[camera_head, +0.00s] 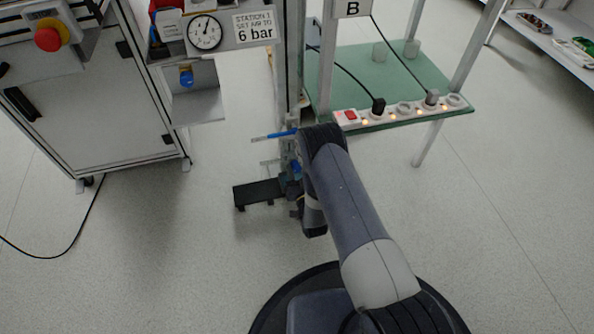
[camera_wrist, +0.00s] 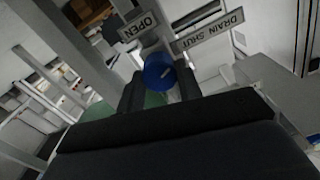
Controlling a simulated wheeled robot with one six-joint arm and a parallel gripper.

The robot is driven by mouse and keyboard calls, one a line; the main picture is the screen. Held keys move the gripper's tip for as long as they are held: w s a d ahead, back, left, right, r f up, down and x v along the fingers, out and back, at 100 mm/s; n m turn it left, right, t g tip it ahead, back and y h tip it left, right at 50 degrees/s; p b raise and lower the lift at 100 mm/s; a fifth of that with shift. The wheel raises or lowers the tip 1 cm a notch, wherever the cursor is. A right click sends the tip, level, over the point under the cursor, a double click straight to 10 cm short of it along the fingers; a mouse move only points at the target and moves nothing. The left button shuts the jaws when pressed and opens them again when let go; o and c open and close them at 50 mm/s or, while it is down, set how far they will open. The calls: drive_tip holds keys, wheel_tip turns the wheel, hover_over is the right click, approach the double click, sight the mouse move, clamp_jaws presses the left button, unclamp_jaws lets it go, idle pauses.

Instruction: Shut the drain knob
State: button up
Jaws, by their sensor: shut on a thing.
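The drain knob (camera_wrist: 158,66) is round and blue with a short pale mark on its face. It shows in the middle of the wrist view. My gripper (camera_wrist: 160,84) has one dark finger on each side of the knob and is shut on it. A sign reading OPEN (camera_wrist: 138,27) is above and left of the knob, and one reading DRAIN SHUT (camera_wrist: 208,33) is above and right. In the head view a small blue part (camera_head: 296,167) shows beside my arm; my arm hides most of that area.
A blue lever (camera_head: 272,135) sticks out left near the post. A gauge panel (camera_head: 229,32) and a cabinet (camera_head: 100,110) stand to the left. A green shelf (camera_head: 350,85) with a power strip (camera_head: 400,112) is behind right. The floor at right is clear.

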drive_tip(key=shift+m, duration=2.1)
drive_tip(key=o, duration=1)
drive_tip(key=shift+s+d, duration=0.1)
